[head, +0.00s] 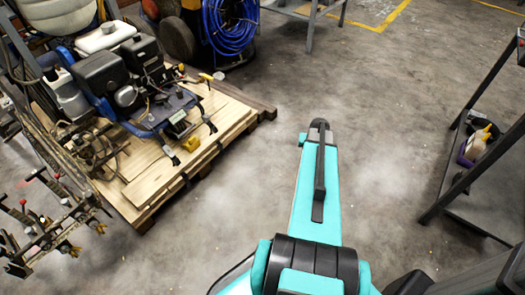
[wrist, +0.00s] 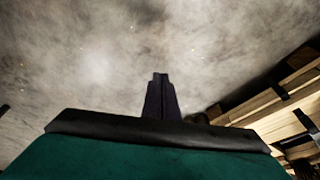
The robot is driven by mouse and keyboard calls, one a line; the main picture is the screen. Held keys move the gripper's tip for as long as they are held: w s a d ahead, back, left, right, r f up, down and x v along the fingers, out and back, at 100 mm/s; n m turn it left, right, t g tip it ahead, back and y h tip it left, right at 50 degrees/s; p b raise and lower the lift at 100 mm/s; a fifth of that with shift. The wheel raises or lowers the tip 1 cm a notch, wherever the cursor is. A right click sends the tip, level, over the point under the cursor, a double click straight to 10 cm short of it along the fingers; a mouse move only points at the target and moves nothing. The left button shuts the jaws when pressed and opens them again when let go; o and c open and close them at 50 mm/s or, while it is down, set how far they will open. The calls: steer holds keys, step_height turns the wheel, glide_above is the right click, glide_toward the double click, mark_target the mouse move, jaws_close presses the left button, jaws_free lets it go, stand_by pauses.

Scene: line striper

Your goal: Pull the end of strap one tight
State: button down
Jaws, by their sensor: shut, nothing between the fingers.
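Dark strap pieces show at the near edge of the wooden pallet (head: 145,212) in the head view, one of them a black strap (head: 187,179) over the edge. In the wrist view a dark strap (wrist: 278,89) crosses the pallet boards at the right. I cannot tell which is strap one, and no loose strap end is clear. The line striper (head: 125,85) stands on the pallet. My gripper (wrist: 160,76) is shut and empty, over bare floor and apart from the pallet and straps. I cannot make out its fingers in the head view.
Concrete floor (head: 400,110) is clear between the pallet and a dark metal shelf (head: 455,190) at the right. A blue hose coil (head: 230,25) is behind the pallet. A rack with red-handled parts (head: 45,220) stands at the left.

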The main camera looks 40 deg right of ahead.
steer(key=s+d+r+m+h, duration=0.1)
steer(key=s+d+r, duration=0.3)
steer(key=d, duration=0.4)
steer(key=shift+d, duration=0.4)
